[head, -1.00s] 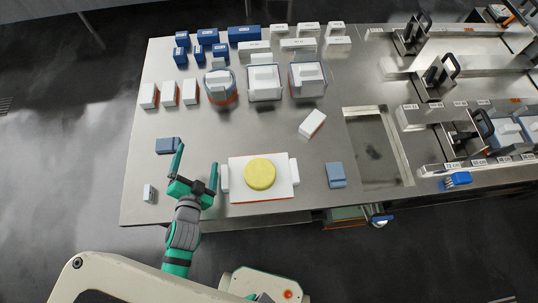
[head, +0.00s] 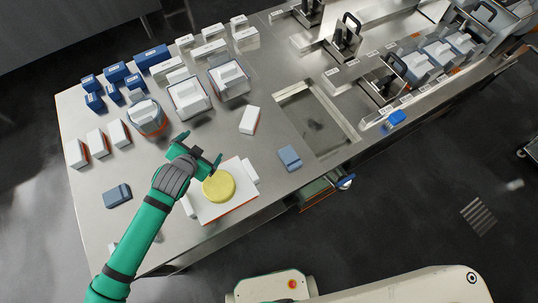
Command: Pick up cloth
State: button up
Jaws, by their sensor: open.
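My gripper (head: 203,151) is open and empty. It is above the far left side of the white board (head: 215,211), close to the yellow cheese wheel (head: 218,186) that lies on that board. No item is plainly marked as the cloth. Two grey-blue, folded-looking pieces could be cloth: one (head: 289,158) lies right of the board, near the sunken basin, and the other (head: 118,196) lies left of my arm. My gripper is apart from both. Part of the board's left side is hidden by my gripper.
The steel table holds blue boxes (head: 154,57), white boxes (head: 208,49) and filled moulds (head: 189,97) at the back left. A white block (head: 249,119) lies behind the right grey-blue piece. The sunken basin (head: 315,119) and presses (head: 345,38) are on the right.

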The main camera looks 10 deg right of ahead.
jog(key=w+d+r+m+g+h, duration=0.1)
jog(key=w+d+r+m+g, duration=0.15)
jog(key=d, duration=1.05)
jog(key=m+g+y, duration=0.2)
jog(key=g+y, duration=0.1)
jog(key=g, duration=0.3)
send_over(290, 157)
notch_tip(290, 157, down, 4)
jog(key=shift+d+r, duration=0.1)
jog(key=shift+r, duration=0.05)
jog(key=f, duration=0.5)
jog(key=shift+w, duration=0.2)
jog(key=shift+f, duration=0.35)
jog(key=shift+s+d, duration=0.15)
jog(key=shift+a, duration=0.2)
jog(key=shift+c, duration=0.9)
jog(key=shift+a, duration=0.15)
jog(key=c, duration=1)
jog(key=shift+o, duration=0.2)
